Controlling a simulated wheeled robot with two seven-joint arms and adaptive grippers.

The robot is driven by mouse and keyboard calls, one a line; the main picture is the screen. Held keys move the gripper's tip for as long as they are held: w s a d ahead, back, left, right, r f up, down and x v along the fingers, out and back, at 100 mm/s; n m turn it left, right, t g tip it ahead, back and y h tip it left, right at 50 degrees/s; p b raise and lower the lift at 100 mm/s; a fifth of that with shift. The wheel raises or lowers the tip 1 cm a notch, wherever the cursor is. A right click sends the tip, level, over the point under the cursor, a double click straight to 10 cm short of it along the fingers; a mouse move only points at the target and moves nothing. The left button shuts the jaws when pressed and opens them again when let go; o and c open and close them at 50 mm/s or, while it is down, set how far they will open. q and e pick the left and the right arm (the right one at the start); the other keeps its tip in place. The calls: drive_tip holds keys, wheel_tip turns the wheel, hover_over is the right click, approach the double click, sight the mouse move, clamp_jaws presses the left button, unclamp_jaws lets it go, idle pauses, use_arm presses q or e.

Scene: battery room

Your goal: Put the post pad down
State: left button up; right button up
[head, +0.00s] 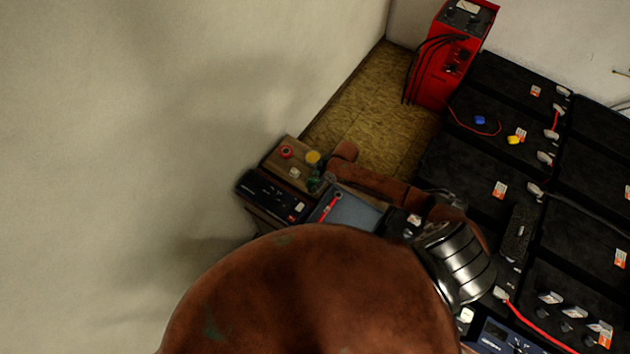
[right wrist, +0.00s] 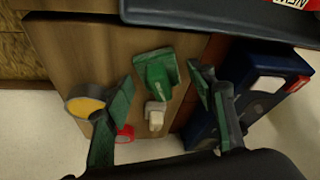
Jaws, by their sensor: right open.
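A green block, which looks like the post pad (right wrist: 157,72), lies on a wooden top (right wrist: 75,48) in the right wrist view. My right gripper (right wrist: 160,76) is open, its green-lined fingers apart on either side of the pad. I see no finger shut on it. A small white piece (right wrist: 155,116) lies right beside the pad. In the head view the green patch by the wooden top (head: 275,162) is too small to tell pad from fingers. My left gripper is not in view.
A yellow roll (right wrist: 86,106) and a red roll (right wrist: 124,133) lie near the left finger. A dark tray (right wrist: 225,18) borders the top. A blue case (right wrist: 262,88) stands at the right. A red charger (head: 455,65) and black batteries (head: 470,150) stand farther right.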

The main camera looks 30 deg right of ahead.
drive_tip(key=p+v, duration=0.1)
drive_tip(key=v, duration=1.1)
drive_tip(key=shift+r, duration=0.15)
drive_tip(key=shift+a, duration=0.1)
